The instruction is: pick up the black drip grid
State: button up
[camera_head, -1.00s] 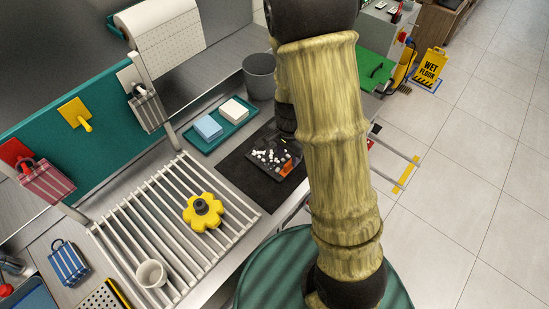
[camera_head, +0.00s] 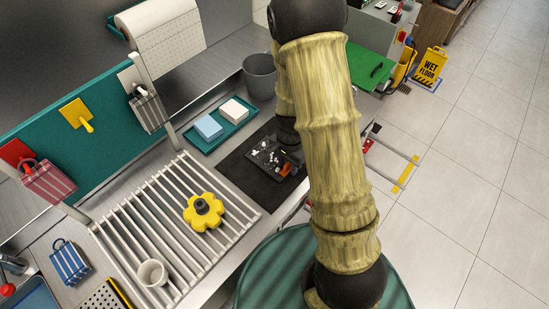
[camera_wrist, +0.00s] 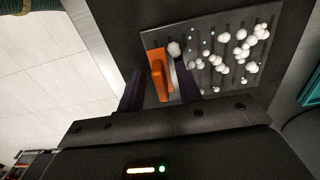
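The black drip grid (camera_head: 263,156) lies on a dark mat beside the slatted rack in the head view, partly hidden by my arm. In the wrist view the drip grid (camera_wrist: 205,50) is a dark slotted plate strewn with white bits, with an orange tab (camera_wrist: 158,78) at its left end. My gripper (camera_wrist: 160,82) has its two dark fingers on either side of the orange tab. The fingers look apart, with a narrow gap to the tab. Whether they touch the grid is hard to tell. The fingertips are mostly hidden in the head view.
Behind the mat are a teal tray (camera_head: 190,143) with two sponges and a grey bin (camera_head: 259,76).

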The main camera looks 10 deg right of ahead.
grip_shut()
notch_tip(320, 180, up, 10)
dwell(0.6)
dwell(0.5)
